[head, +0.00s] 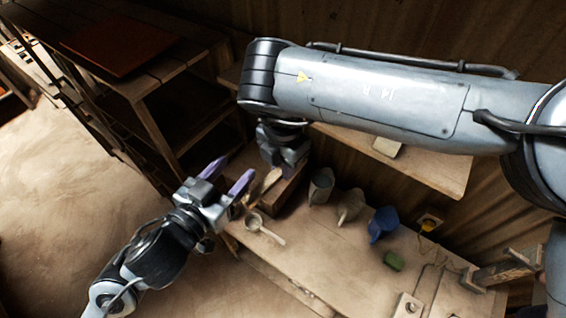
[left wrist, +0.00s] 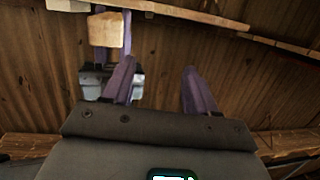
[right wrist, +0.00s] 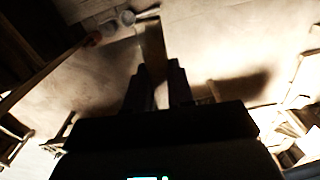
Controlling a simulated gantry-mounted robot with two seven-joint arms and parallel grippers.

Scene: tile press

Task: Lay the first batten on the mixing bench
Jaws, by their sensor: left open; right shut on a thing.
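My right gripper (head: 283,160) is shut on a wooden batten, partly hidden by the arm in the head view. In the left wrist view the batten (left wrist: 105,30) shows a pale end between the right gripper's purple fingers. In the right wrist view the batten (right wrist: 155,45) is a long narrow strip reaching out beyond the fingertips, above a pale surface. My left gripper (head: 240,182) is open and empty, left of the right gripper; its spread fingers also show in the left wrist view (left wrist: 158,85). The mixing bench (head: 325,245) lies below.
A shelf (head: 440,170) overhangs the back. A wooden rack (head: 150,75) with a reddish board stands left.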

